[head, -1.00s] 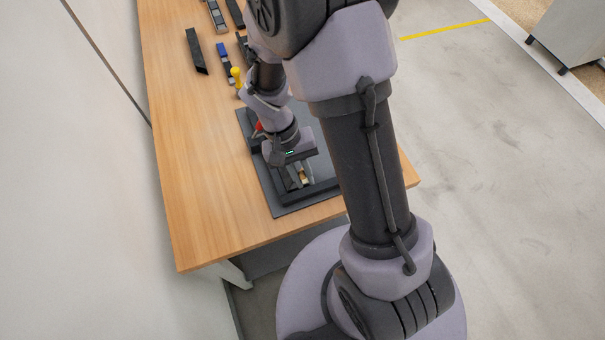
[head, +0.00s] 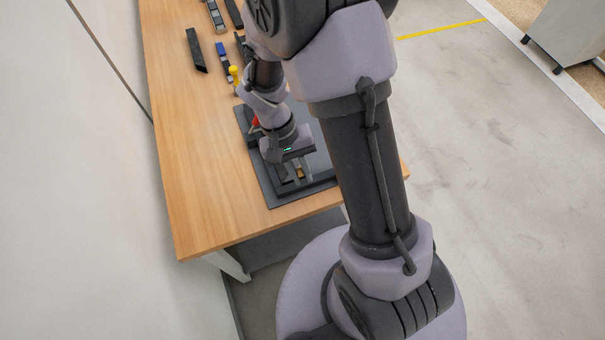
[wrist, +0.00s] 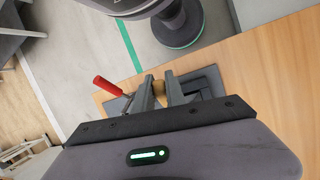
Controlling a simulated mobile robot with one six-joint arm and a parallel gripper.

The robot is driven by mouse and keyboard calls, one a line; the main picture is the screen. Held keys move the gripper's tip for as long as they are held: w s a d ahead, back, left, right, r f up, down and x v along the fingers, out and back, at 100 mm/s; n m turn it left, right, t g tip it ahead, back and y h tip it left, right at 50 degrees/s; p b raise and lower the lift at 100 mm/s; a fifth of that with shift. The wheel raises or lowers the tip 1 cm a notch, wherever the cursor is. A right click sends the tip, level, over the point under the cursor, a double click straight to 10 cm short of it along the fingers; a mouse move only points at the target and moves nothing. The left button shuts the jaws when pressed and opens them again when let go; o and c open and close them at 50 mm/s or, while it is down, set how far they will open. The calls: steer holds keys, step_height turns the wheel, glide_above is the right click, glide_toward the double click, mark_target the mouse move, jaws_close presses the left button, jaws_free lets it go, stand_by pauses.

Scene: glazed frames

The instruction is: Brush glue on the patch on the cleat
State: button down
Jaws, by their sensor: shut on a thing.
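My gripper (head: 299,176) is over the dark grey plate (head: 275,196) at the near end of the table. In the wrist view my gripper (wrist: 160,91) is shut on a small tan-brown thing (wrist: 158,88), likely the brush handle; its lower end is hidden. The red lever (wrist: 107,86) of a clamp lies left of the fingers, and it also shows beside my wrist in the head view (head: 254,124). Dark fixture blocks (wrist: 205,84) sit on the plate to the right. I cannot make out the cleat or its patch; my gripper and arm cover part of the plate.
A yellow-topped item (head: 234,74), a blue-ended block (head: 222,52) and a black bar (head: 196,50) stand or lie farther up the wooden table (head: 190,170). The table's left strip is clear. A wall runs along its left side.

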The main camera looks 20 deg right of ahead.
steer(key=shift+s+r+p, duration=0.1)
steer(key=shift+r+p, duration=1.2)
steer(key=shift+r, duration=0.7)
steer(key=shift+f, duration=0.1)
